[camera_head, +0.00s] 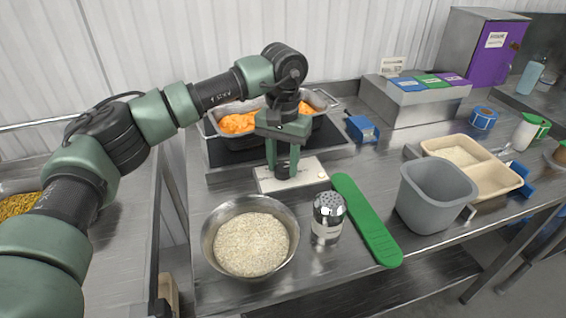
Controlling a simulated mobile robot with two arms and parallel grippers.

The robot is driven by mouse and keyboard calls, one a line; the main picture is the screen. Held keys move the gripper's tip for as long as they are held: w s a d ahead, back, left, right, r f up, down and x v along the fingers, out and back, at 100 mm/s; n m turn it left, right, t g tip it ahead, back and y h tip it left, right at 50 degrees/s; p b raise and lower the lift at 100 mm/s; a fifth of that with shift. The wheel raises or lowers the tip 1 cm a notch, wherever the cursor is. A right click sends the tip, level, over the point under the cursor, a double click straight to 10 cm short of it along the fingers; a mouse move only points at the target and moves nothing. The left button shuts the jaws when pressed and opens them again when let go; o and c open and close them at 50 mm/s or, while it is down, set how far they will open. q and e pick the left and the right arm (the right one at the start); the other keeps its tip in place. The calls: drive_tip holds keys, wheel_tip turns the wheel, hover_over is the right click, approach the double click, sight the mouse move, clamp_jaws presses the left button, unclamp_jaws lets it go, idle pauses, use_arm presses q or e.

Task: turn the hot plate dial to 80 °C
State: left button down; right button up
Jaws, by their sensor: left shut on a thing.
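The hot plate (215,154) is a dark slab with a steel rim near the back of the table. Its pale control panel (307,178) is at the front, with a small light knob or light at its right end. The black dial (283,171) stands on the panel. My left gripper (283,165) points straight down and is shut on the dial, its fingers hiding most of it. The dial's marks and setting are too small to read. My right gripper is not in view.
A steel pan (318,103) of orange food sits on the hot plate. In front are a rice bowl (251,243), a shaker (328,217) and a green strip (365,220). A grey bin (435,195) and a beige tray (497,181) stand to the right.

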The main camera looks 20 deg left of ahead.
sight(283, 167)
use_arm(q)
drive_tip(key=shift+w+r+m, duration=0.1)
drive_tip(key=shift+r+m, duration=0.05)
drive_tip(key=shift+m, duration=0.45)
drive_tip(key=c, duration=0.9)
unclamp_jaws()
wheel_tip(283, 167, up, 8)
drive_tip(key=shift+f+b, duration=0.1)
drive_tip(key=shift+b, duration=0.25)
